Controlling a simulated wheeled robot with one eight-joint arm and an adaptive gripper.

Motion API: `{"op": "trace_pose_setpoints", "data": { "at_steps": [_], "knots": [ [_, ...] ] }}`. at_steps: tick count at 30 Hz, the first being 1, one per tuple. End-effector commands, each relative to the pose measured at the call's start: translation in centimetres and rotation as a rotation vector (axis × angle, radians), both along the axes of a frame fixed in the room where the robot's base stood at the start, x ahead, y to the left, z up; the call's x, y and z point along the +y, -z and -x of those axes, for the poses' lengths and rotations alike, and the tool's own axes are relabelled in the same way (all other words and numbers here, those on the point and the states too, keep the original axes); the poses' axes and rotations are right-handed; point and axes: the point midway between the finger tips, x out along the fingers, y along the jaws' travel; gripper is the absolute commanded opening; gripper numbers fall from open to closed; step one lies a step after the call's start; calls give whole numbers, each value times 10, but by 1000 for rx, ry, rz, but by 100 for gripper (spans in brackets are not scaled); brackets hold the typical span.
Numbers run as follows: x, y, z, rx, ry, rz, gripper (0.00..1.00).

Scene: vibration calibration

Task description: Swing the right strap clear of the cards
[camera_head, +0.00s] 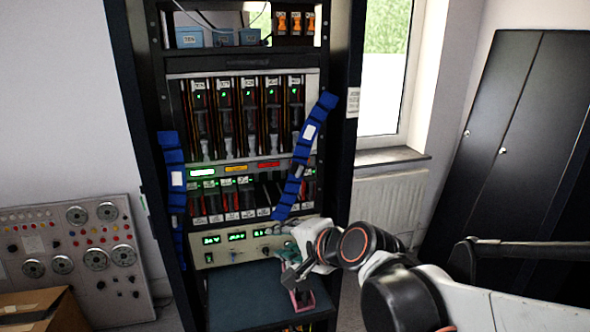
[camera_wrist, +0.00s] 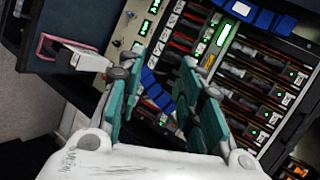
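The right strap (camera_head: 305,155) is blue with white labels. It slants across the right side of the rack, its upper end by the right post and its lower end near the front panel, in front of the right-hand cards (camera_head: 265,195). In the wrist view the strap (camera_wrist: 152,85) shows between and behind my fingers, partly hidden by them. My gripper (camera_head: 288,250) is below the strap's lower end, in front of the panel. In the wrist view my gripper (camera_wrist: 160,105) is open, with teal pads apart. I cannot tell whether it touches the strap.
The left strap (camera_head: 172,170) hangs along the left post. A dark shelf (camera_head: 235,295) juts out below the panel, with a pink-handled item (camera_head: 301,299) at its right. A grey instrument panel (camera_head: 85,250) stands left; dark cabinets (camera_head: 515,140) stand right.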

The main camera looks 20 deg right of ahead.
Motion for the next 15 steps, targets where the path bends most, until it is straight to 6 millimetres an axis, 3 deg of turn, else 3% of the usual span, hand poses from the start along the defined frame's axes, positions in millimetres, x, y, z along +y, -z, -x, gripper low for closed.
{"op": "trace_pose_setpoints", "data": {
  "at_steps": [1,6,15],
  "knots": [
    [-2,-8,-17,-8,62,-124,33],
    [-15,-26,-63,-24,268,-582,33],
    [-69,-33,-121,-20,571,-1421,33]
  ]
}}
